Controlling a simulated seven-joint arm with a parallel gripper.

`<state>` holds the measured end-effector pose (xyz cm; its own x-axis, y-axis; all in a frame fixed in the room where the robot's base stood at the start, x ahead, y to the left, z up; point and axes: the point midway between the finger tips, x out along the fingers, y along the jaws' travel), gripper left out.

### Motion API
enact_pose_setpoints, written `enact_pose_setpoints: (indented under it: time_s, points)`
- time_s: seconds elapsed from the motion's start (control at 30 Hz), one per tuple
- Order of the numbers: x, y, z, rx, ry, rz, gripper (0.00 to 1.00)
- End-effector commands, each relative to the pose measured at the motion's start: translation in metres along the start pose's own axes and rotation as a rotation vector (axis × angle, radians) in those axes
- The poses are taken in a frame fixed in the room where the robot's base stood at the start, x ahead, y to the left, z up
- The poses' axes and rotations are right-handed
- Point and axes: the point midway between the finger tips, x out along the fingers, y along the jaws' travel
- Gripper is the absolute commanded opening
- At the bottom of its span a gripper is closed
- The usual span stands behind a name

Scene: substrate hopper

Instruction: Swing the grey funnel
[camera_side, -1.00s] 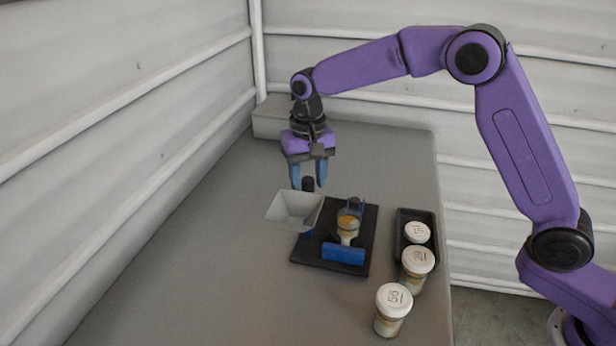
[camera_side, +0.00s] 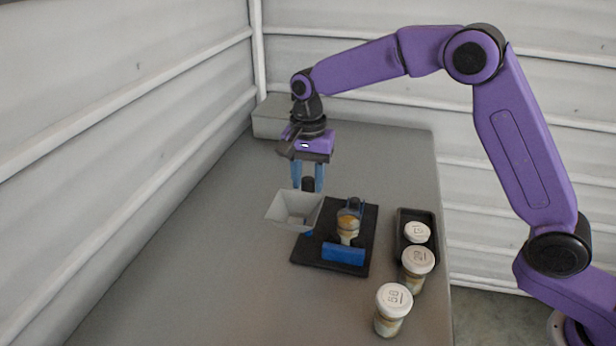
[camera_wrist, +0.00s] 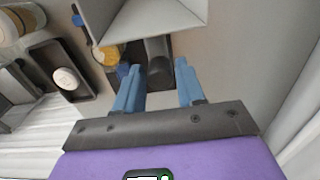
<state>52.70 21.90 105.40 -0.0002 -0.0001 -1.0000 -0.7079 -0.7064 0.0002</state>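The grey funnel (camera_side: 285,215) sits at the left side of a black-based hopper stand (camera_side: 313,256), with its wide mouth up. In the wrist view the funnel (camera_wrist: 135,28) fills the top of the picture. A black upright knob (camera_side: 308,184) stands at the funnel's far side and shows in the wrist view (camera_wrist: 158,74). My gripper (camera_side: 308,187) is open above the table, pointing down. In the wrist view its blue fingers (camera_wrist: 156,68) are apart, with the knob between them in the picture; I see no contact with it.
A hopper part with brown substrate (camera_side: 349,224) and a blue block (camera_side: 343,253) are on the stand. Two more jars (camera_side: 416,265) (camera_side: 393,308) stand nearer. A grey box (camera_side: 269,120) is at the back.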

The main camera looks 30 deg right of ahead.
Motion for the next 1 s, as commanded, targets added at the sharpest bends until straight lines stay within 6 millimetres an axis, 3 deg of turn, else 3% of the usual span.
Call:
enact_pose_setpoints:
  time_s: [0.03,0.07,0.1,0.43,0.7,1.0]
  points:
    - [-0.0001,0.0000,-0.0001,0.000,0.000,0.000,0.21]
    - [-0.0001,0.0000,-0.0001,-0.001,0.000,0.000,0.11]
    - [-0.0001,0.0000,-0.0001,-0.001,0.000,0.000,0.09]
    - [-0.0001,0.0001,-0.0003,-0.026,0.000,0.000,0.09]
    - [-0.0002,0.0002,-0.0009,-0.303,0.000,0.000,0.10]
    - [-0.0003,0.0000,-0.0006,-0.460,0.001,-0.001,0.10]
